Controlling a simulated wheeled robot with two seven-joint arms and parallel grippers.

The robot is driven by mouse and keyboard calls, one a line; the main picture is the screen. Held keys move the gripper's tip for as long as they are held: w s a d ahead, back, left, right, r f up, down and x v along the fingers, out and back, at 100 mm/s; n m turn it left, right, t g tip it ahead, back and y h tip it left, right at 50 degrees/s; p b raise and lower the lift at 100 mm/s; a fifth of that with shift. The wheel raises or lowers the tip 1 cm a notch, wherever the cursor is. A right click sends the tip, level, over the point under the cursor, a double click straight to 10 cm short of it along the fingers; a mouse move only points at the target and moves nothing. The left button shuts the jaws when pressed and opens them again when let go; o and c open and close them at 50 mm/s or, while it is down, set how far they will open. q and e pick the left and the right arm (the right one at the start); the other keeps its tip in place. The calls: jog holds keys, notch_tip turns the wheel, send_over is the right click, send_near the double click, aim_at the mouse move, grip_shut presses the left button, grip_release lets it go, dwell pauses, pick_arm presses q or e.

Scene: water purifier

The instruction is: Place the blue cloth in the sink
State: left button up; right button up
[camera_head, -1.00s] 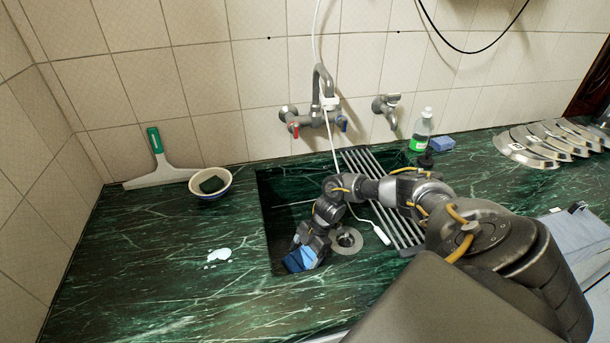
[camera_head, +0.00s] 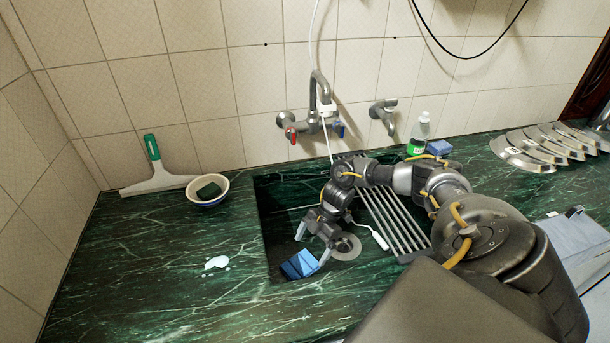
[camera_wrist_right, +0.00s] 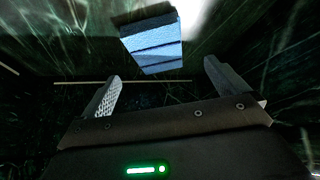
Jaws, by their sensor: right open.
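The blue cloth (camera_head: 299,264) lies folded inside the dark green sink (camera_head: 262,215), near its front left part. It also shows in the right wrist view (camera_wrist_right: 152,45), beyond the fingertips and apart from them. My right gripper (camera_head: 311,247) is inside the sink, just behind the cloth. Its two fingers are spread with nothing between them, as the right wrist view (camera_wrist_right: 160,82) shows. My left gripper is in no view.
A metal rack (camera_head: 397,222) lies over the sink's right side, with a white cable end (camera_head: 380,240) on it. The faucet (camera_head: 320,95) is behind. A soap bottle (camera_head: 419,133) and metal lids (camera_head: 545,145) are right.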

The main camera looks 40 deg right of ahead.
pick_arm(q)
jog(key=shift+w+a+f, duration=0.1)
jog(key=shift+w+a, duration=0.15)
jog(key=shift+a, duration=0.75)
pick_arm(e)
jog(key=v, duration=0.5)
jog(key=shift+w, duration=0.1)
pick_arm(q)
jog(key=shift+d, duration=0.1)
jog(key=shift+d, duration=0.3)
pick_arm(e)
jog(key=shift+a, duration=0.1)
